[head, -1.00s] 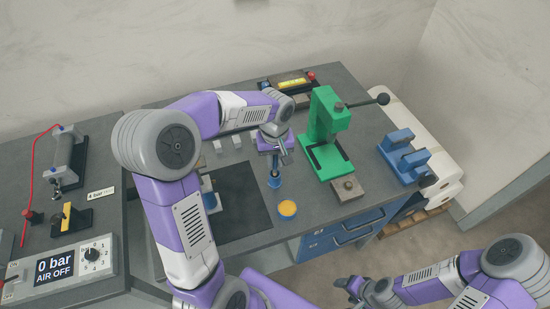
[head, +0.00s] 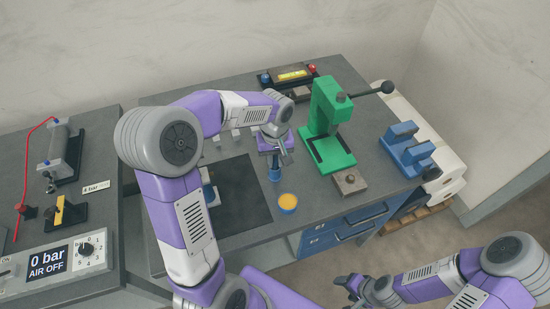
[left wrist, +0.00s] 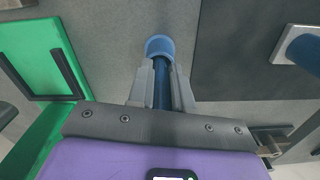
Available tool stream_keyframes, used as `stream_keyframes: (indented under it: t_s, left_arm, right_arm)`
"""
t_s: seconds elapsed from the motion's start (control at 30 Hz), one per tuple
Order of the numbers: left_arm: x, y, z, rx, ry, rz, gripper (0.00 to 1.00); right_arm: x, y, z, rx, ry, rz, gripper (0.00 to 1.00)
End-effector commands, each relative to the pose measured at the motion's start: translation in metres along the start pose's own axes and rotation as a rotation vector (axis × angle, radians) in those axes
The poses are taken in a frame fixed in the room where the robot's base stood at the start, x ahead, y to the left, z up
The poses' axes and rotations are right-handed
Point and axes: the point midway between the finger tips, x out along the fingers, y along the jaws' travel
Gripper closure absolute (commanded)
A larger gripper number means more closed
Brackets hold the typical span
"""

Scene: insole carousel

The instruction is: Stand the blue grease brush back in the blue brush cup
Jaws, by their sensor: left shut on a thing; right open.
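My left gripper (head: 276,152) is shut on the blue grease brush (left wrist: 161,83), whose blue shaft shows between the two fingers in the left wrist view. The brush is upright, directly over the blue brush cup (head: 274,175). The cup's round blue rim (left wrist: 160,42) also shows at the far end of the shaft in the left wrist view. The brush's lower end looks to be at or inside the cup mouth; I cannot tell how deep. My right gripper (head: 353,287) is open and empty, low at the front right, away from the bench.
A yellow-filled pot (head: 287,202) stands just in front of the cup. A green press (head: 329,125) stands to the right, with a small block (head: 350,181) before it. A dark mat (head: 238,205) lies to the left. Blue stands (head: 407,152) are at the bench's right end.

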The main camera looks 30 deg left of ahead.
Motion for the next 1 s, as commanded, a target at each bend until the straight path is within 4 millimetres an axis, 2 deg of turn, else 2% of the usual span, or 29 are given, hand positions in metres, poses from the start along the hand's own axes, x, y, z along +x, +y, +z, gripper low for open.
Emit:
stream_keyframes:
  t_s: [0.23, 0.27, 0.43, 0.77, 1.0]
  left_arm:
    - [0.0, 0.0, 0.0, 0.0, 0.0, 0.0, 1.0]
    - [0.0, 0.0, 0.0, 0.0, 0.0, 0.0, 0.77]
    - [0.0, 0.0, 0.0, 0.0, 0.001, 0.0, 0.51]
    - [-0.003, 0.0, 0.0, 0.0, 0.001, 0.001, 0.5]
    - [-0.04, 0.0, -0.001, 0.0, 0.004, 0.002, 0.5]
  right_arm:
    - [0.0, 0.0, 0.0, 0.0, 0.0, 0.0, 0.36]
    - [0.0, 0.0, 0.0, 0.0, 0.0, 0.0, 0.36]
    - [0.0, 0.0, 0.0, 0.0, 0.0, 0.0, 0.36]
    - [-0.001, 0.0, 0.0, 0.0, 0.0, 0.0, 0.36]
    - [-0.011, -0.004, 0.001, 0.0, 0.0, 0.0, 0.36]
